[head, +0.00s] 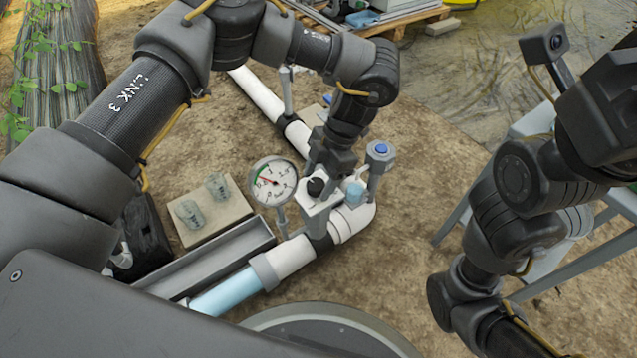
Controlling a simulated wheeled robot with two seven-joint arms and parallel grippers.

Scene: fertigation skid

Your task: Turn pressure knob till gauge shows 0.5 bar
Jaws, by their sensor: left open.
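The round white pressure gauge (273,181) stands on a short stem at the left of the pipe assembly. Its red needle points up and left, near a green band; the numbers are too small to read.
White pipe (290,258) runs below. A grey trough (220,260) and a slab (208,208) lie left.

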